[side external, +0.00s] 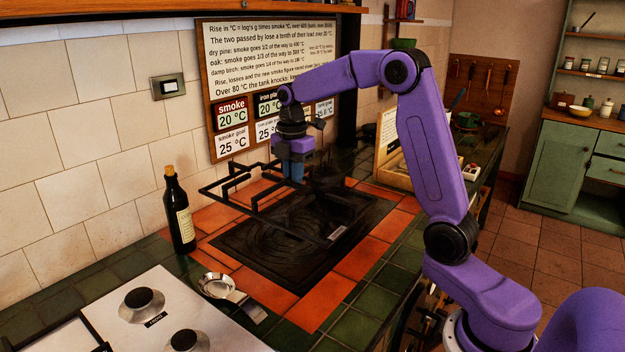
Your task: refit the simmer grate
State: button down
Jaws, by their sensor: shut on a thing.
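A black bar grate (224,192) hangs in the side external view over the far left part of a dark hearth plate (262,243). My gripper (291,178) points down and is shut on the grate near its middle. The grate looks raised above the plate, but the exact gap is hard to judge. My fingertips partly hide the bars between them. A pale hob (165,318) with black knobs is at the lower left, and part of another black grate (50,333) shows on it at the picture's edge.
Orange tiles (265,290) border the plate. A dark bottle (179,212) stands left of it, and a metal ladle-like dish (217,286) lies in front. A sign board (270,60) stands behind my gripper. A wooden box (388,150) stands behind right.

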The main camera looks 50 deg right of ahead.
jog(key=w+a, duration=0.9)
jog(key=a, duration=0.5)
jog(key=w+a, duration=0.2)
jog(key=a, duration=1.6)
notch_tip(320, 180, down, 12)
jog(key=shift+s+a+f, duration=0.2)
jog(key=shift+a, duration=0.05)
jog(key=shift+f, duration=4.55)
jog(key=shift+f, duration=0.4)
jog(key=c, duration=1.1)
grip_release()
jog(key=shift+s+f, duration=0.1)
jog(key=shift+f, duration=0.05)
notch_tip(320, 180, up, 18)
jog(key=shift+f, duration=0.15)
